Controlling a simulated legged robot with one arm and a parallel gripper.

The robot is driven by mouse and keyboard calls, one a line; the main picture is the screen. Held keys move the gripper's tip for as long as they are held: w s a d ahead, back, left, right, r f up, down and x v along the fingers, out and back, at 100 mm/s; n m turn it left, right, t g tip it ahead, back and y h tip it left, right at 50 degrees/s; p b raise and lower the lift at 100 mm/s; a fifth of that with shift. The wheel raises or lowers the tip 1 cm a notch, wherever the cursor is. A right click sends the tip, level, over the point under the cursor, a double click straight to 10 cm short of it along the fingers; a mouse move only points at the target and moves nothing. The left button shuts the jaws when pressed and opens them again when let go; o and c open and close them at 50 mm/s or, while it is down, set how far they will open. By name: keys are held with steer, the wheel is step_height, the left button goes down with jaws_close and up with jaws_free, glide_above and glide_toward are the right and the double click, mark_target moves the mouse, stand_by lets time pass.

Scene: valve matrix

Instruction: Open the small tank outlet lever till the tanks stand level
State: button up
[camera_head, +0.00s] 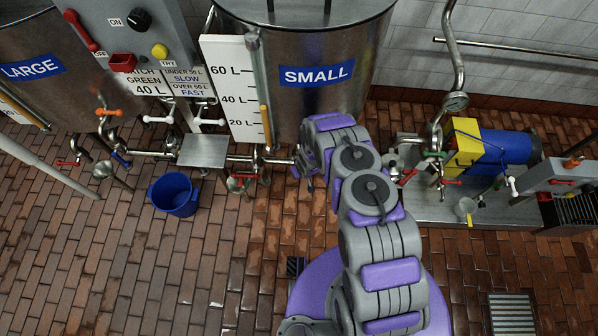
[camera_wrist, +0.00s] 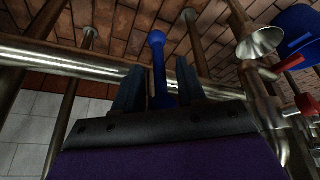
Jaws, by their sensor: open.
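The small tank (camera_head: 310,95) stands at the top centre in the head view. The large tank (camera_head: 40,60) is at the left. A blue lever (camera_wrist: 157,55) with a rounded end shows in the wrist view and is probably the small tank outlet lever; in the head view my arm hides that spot. My gripper (camera_wrist: 158,80) is open, with one dark finger on each side of the blue lever. I cannot tell whether either finger touches it. The small tank's gauge (camera_head: 265,128) has a yellow column reaching roughly 40 L or slightly below. The large tank's gauge (camera_head: 20,108) is partly cut off.
A steel pipe (camera_wrist: 65,62) runs close by the fingers. A funnel (camera_wrist: 258,42) and a red lever (camera_wrist: 290,64) are at the right in the wrist view. A blue bucket (camera_head: 174,196) stands on the brick floor, left of my gripper. A pump skid (camera_head: 430,207) is at right.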

steer(key=shift+w+f, duration=0.2)
steer(key=shift+f, duration=0.45)
steer(key=shift+a, duration=0.1)
jaws_close()
